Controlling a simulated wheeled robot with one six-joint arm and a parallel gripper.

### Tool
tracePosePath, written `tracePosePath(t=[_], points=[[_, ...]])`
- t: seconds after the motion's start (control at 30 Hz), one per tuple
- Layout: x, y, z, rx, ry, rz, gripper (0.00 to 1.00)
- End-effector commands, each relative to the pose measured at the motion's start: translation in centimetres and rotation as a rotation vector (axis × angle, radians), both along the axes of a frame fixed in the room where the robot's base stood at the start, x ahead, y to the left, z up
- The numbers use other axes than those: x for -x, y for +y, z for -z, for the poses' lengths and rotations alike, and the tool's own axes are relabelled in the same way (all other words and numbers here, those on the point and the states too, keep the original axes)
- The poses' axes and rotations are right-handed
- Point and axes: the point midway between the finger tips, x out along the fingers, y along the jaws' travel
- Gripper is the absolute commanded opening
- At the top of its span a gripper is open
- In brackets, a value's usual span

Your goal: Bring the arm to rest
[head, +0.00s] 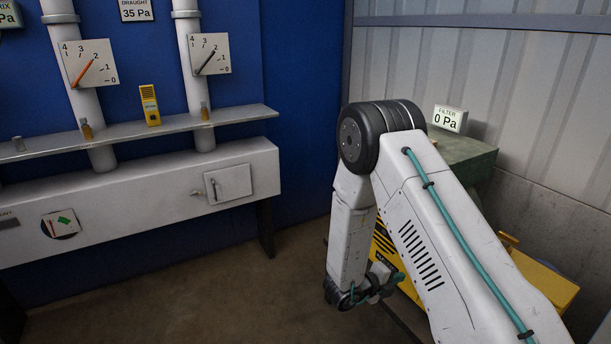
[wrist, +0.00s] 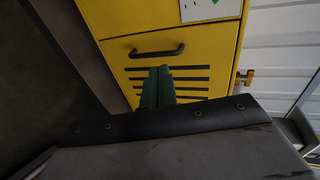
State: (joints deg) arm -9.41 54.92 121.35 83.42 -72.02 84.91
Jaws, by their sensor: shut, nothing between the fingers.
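My arm (head: 425,215) rises from the lower right of the head view, bends at a dark elbow joint and hangs down to the wrist. In the wrist view my gripper (wrist: 158,78) shows as two green fingers lying together, shut and empty. They appear in front of a yellow cabinet (wrist: 215,65) with dark slots and a black handle (wrist: 156,51). I cannot tell how far the fingertips are from it.
A green-topped bench (head: 462,151) carries a filter display (head: 450,119) reading 0 Pa. At left, a white duct (head: 130,205) and a shelf (head: 235,116) with a yellow device (head: 150,105) run along the blue wall. The floor (head: 215,295) between is clear.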

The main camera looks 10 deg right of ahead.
Motion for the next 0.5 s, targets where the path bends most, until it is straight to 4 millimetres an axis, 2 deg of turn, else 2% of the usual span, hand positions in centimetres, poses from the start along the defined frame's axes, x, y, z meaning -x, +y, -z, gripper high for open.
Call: tracePosePath(t=[0.07,0.17,0.23,0.3,0.4,0.47,0.5], points=[[0.0,0.3,1.0,-0.031,0.065,-0.026,0.00],[-0.4,1.8,3.6,-0.127,0.212,-0.136,0.00],[-0.4,3.5,6.0,-0.214,0.349,-0.260,0.00],[-0.8,5.9,6.9,-0.302,0.471,-0.414,0.00],[-1.3,9.6,6.2,-0.406,0.622,-0.665,0.00],[-1.3,12.0,4.8,-0.454,0.706,-0.832,0.00],[-1.1,13.6,3.5,-0.478,0.760,-0.952,0.00]])
